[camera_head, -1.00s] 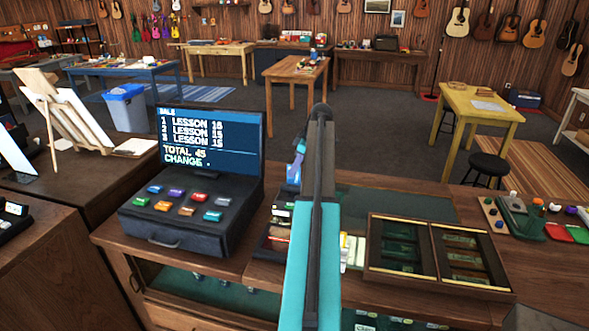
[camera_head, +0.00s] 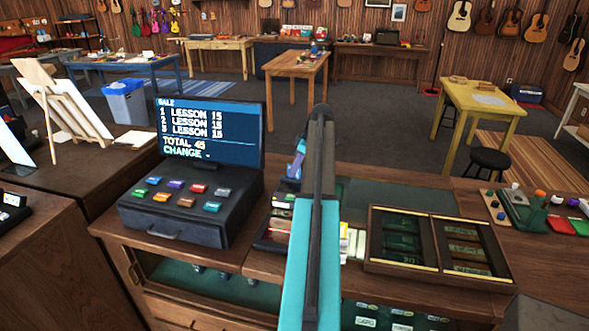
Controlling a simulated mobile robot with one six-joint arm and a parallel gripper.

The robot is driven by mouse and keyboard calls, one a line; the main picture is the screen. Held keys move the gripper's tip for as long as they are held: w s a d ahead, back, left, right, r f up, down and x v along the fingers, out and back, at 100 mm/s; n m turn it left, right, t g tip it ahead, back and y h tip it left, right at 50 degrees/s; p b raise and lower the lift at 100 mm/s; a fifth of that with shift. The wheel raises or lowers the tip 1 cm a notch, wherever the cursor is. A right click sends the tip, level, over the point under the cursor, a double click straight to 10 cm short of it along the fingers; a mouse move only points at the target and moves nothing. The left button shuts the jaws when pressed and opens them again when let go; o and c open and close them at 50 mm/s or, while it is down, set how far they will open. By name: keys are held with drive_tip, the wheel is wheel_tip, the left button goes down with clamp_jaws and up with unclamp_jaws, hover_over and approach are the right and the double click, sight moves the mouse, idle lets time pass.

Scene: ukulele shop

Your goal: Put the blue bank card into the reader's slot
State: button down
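My teal and dark arm rises up the middle of the camera view and hides part of the counter behind it. My gripper's fingers cannot be made out; the arm covers that area. A small blue and dark piece (camera_head: 296,166) shows at the arm's left edge; I cannot tell whether it is the blue bank card, part of a device or part of my wrist. I cannot clearly pick out the card reader or its slot.
A dark cash register (camera_head: 190,208) with a lit screen stands left on the wooden counter. A divided wooden tray (camera_head: 402,267) lies right of my arm. Small coloured items and a grey-green device (camera_head: 520,212) are at the far right. A black stool (camera_head: 489,160) stands beyond.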

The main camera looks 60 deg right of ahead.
idle(0.3)
drive_tip(key=c, duration=1.9)
unclamp_jaws()
drive_tip(key=shift+c, duration=0.2)
drive_tip(key=shift+r, duration=0.1)
drive_tip(key=b+v, duration=0.4)
drive_tip(key=v, duration=0.9)
drive_tip(key=shift+r, duration=0.25)
